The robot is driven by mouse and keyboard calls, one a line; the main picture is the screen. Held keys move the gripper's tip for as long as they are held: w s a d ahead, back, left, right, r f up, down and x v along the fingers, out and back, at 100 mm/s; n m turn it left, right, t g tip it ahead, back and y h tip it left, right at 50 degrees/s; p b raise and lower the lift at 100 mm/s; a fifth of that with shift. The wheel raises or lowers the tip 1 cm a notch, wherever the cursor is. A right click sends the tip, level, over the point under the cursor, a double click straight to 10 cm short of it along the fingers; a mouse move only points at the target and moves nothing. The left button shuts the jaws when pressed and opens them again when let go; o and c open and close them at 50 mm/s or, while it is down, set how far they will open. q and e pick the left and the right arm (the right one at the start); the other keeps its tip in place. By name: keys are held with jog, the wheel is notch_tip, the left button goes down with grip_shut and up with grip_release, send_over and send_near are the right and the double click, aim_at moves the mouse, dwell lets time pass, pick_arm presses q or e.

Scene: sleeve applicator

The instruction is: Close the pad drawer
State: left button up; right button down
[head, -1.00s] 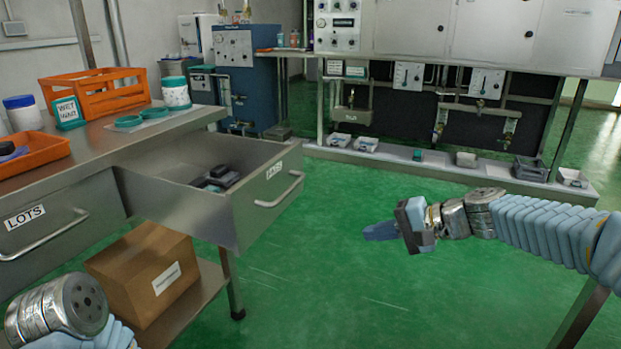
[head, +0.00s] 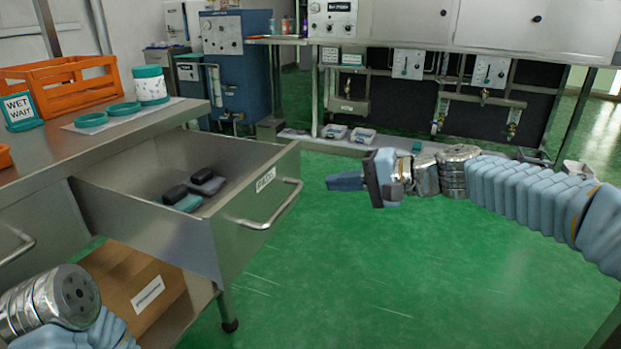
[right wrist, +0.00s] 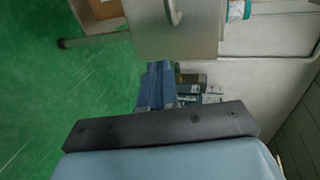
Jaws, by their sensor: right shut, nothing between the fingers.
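The pad drawer (head: 205,262), labelled PADS, stands pulled out from the steel bench in the head view. Several dark and grey-green pads (head: 196,190) lie inside it. Its bar handle (head: 272,205) is on the front panel. My right gripper (head: 338,181) is shut and empty, to the right of the handle with a gap between them. In the right wrist view the shut fingers (right wrist: 157,85) point toward the drawer front (right wrist: 172,40), and part of the handle (right wrist: 173,12) shows at the top. My left arm shows at the lower left, but its gripper is out of view.
The bench top (head: 50,165) holds an orange crate (head: 65,88), a WET WAIT sign (head: 20,110), teal rings and a white tub (head: 150,85). A cardboard box (head: 130,285) sits on the shelf below. Green floor (head: 330,270) is clear right of the drawer.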

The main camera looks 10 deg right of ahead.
aim_at(295, 180)
pick_arm(q)
jog(key=shift+r+p, duration=0.3)
pick_arm(e)
jog(key=x, duration=0.4)
jog(key=r+x, duration=0.1)
jog(key=x, duration=0.1)
jog(key=shift+a, duration=0.25)
jog(key=shift+w+a, duration=0.1)
